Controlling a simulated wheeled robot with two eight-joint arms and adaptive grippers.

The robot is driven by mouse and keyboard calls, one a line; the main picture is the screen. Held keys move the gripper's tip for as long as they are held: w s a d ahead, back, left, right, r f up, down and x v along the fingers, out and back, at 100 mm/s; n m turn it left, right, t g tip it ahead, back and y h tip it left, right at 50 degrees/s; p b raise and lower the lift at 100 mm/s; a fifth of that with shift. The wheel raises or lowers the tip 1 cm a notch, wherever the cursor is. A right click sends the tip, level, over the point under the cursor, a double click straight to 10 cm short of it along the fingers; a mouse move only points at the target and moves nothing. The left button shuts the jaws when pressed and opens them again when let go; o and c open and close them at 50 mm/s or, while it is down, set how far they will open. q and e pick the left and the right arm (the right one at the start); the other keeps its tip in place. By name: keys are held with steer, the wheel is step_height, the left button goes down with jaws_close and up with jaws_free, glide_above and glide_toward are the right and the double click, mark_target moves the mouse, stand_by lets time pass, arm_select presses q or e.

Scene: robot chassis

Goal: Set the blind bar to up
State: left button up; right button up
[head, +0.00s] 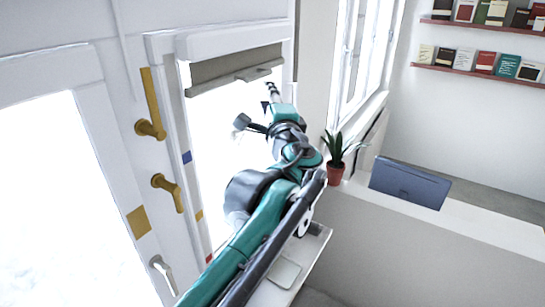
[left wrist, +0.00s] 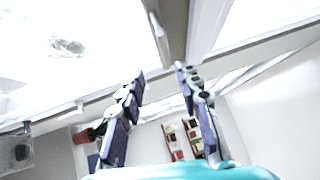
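The blind bar (head: 236,72) is a grey-beige strip with a small grip along its lower edge, across the top of the bright window. In the left wrist view the long grey strip at top centre (left wrist: 172,22) looks like the same bar. My left gripper (head: 269,97) is just below the bar's right end in the head view. In the left wrist view its two dark fingers (left wrist: 161,73) are spread apart, with nothing seen between them. The strip lies beyond the fingertips; I cannot tell whether they touch it. My right gripper is in neither view.
Yellow handles (head: 151,129) sit on the white frame left of the window. A potted plant (head: 336,158) and a blue-grey monitor (head: 409,183) stand on the white counter (head: 470,220) at right. Bookshelves (head: 480,69) hang on the far wall.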

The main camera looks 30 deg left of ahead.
mark_target(259, 76)
arm_select(q)
steer(key=x, duration=1.2)
steer(key=shift+w+a+r, duration=0.1)
steer(key=shift+r, duration=0.2)
step_height(259, 76, down, 26)
steer(key=b, duration=1.4)
steer(key=shift+s+d, duration=0.2)
steer(key=shift+d, duration=0.05)
steer(key=r+p+v, duration=0.1)
steer(key=p+v, duration=0.2)
steer(key=v, duration=0.5)
steer(key=p+x, duration=0.1)
steer(key=x, duration=0.7)
steer(key=shift+r, duration=0.15)
jaws_close()
